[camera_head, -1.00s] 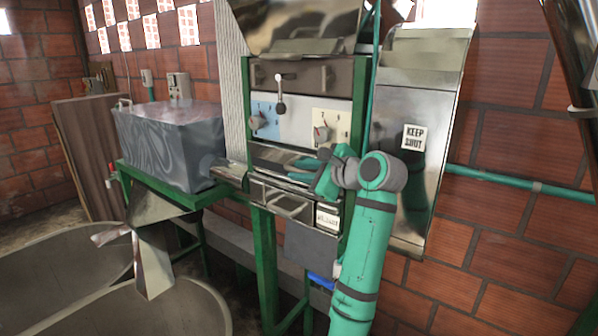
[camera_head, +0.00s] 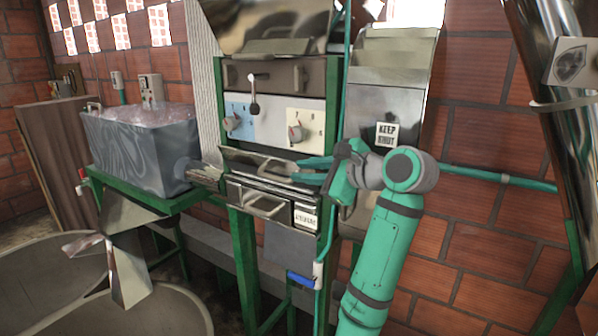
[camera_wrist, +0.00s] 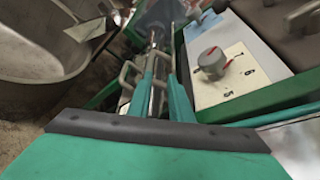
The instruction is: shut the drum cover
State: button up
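The frames do not settle which part is the drum cover. A steel panel with a KEEP SHUT label (camera_head: 386,134) stands right of the machine's control face, partly hidden by my arm. Below the controls is a steel flap with a bar handle (camera_head: 262,197) and a white label (camera_head: 305,216) whose text is too small to read surely. My gripper (camera_head: 308,170) is in front of the steel ledge above this flap, its fingers pointing left. In the wrist view the fingers (camera_wrist: 163,85) are apart, with metal bars near and beyond their tips; nothing is clearly gripped.
Control knobs (camera_head: 296,133) and a lever (camera_head: 253,95) sit above my gripper. A grey tank (camera_head: 145,150) stands left on a green frame. Round basins (camera_head: 150,310) fill the lower left. A teal pipe (camera_head: 500,176) crosses the brick wall, and a steel chute (camera_head: 560,110) is at right.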

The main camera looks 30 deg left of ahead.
jog(key=shift+d, duration=0.15)
jog(key=s+v, duration=0.1)
jog(key=v, duration=1.1)
jog(key=shift+f, duration=0.4)
dwell(0.8)
dwell(0.4)
